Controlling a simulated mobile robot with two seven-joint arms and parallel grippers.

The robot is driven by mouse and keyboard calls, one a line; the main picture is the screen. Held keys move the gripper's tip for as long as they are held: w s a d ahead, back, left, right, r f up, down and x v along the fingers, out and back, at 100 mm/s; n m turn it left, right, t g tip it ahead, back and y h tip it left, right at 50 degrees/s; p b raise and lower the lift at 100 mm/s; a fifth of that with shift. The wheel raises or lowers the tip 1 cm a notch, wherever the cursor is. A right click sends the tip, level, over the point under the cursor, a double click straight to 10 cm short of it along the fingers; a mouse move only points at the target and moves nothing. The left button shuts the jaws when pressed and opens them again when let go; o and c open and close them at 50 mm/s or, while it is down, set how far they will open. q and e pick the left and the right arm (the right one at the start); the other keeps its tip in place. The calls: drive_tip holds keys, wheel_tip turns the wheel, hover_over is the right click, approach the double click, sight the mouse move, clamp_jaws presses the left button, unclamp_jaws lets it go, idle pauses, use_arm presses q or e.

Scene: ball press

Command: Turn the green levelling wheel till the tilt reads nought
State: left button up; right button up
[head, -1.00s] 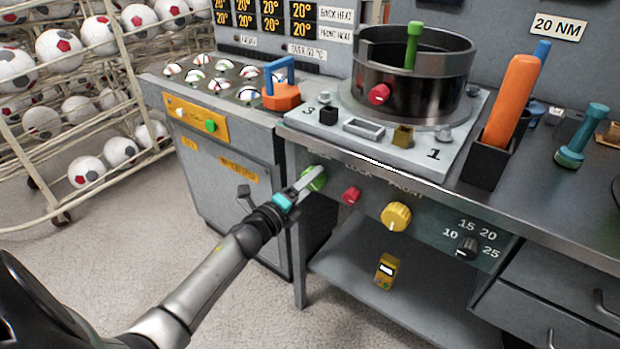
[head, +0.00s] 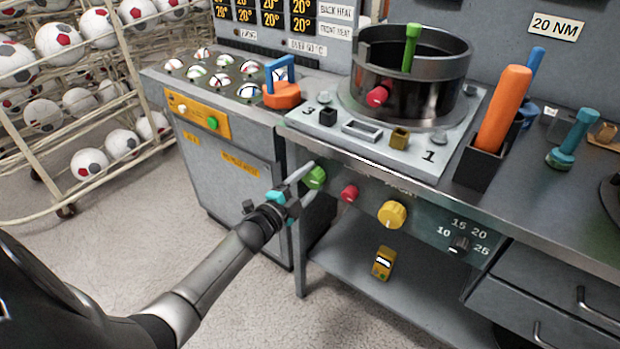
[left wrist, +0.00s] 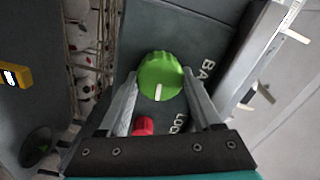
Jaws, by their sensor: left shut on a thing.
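The green levelling wheel (head: 315,178) is on the front panel under the press plate's left end. My left gripper (head: 312,176) is shut on it, one finger on each side. In the left wrist view the green wheel (left wrist: 161,74) sits between the two fingers of my left gripper (left wrist: 160,78), and its white mark points toward the bottom of the picture. A yellow device (head: 382,263) with a small white display hangs below the panel; its reading is too small to make out. My right gripper is not in view.
A red knob (head: 349,193) and a yellow knob (head: 392,214) are right of the wheel. Above stands the white press plate (head: 440,165) with a dark drum (head: 400,85). A grey cabinet (head: 228,175) is at left. Open floor (head: 165,240) lies in front.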

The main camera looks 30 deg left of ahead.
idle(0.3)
use_arm(q)
drive_tip(key=o, duration=1.4)
